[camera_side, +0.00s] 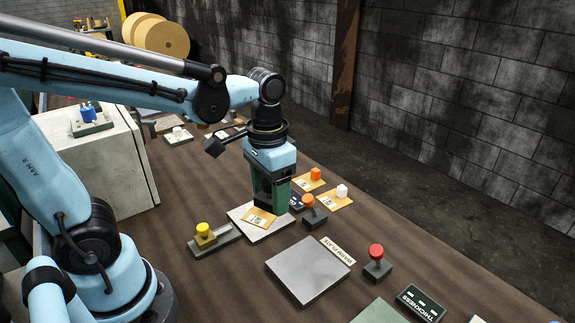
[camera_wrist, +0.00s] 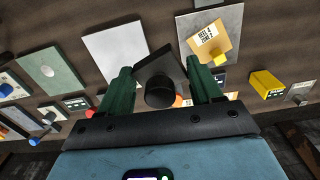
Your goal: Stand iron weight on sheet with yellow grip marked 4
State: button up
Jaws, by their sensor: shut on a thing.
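My gripper (camera_side: 270,205) points down, its green fingers shut on a dark iron weight. In the wrist view the weight (camera_wrist: 160,78), a square dark block with a round knob, sits between the fingers. In the side view it is mostly hidden by the fingers. A tan labelled sheet (camera_side: 257,219) lies on a pale plate (camera_side: 240,212), just left of the fingers. In the wrist view this sheet (camera_wrist: 206,43) shows a yellow grip (camera_wrist: 220,59); its small print is hard to read. The weight appears beside the sheet; its height above the plate is unclear.
An orange knob (camera_side: 308,201) stands close right of my gripper. Tan sheets with orange (camera_side: 316,174) and white (camera_side: 342,190) grips lie behind. The warm plate (camera_side: 308,272) and red knob (camera_side: 376,252) are in front.

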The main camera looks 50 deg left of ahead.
jog(key=shift+s+d+r+n, duration=0.15)
jog(key=shift+s+d, duration=0.1)
jog(key=shift+d, duration=0.25)
jog(key=shift+s+d+f+n, duration=0.15)
jog(key=shift+s+d, duration=0.1)
jog(key=shift+d, duration=0.25)
send_over(258, 218)
notch_tip(258, 218, down, 7)
jog(key=shift+r, duration=0.1)
jog(key=shift+f, duration=2)
jog(key=shift+f, duration=0.1)
jog(key=o, duration=1.6)
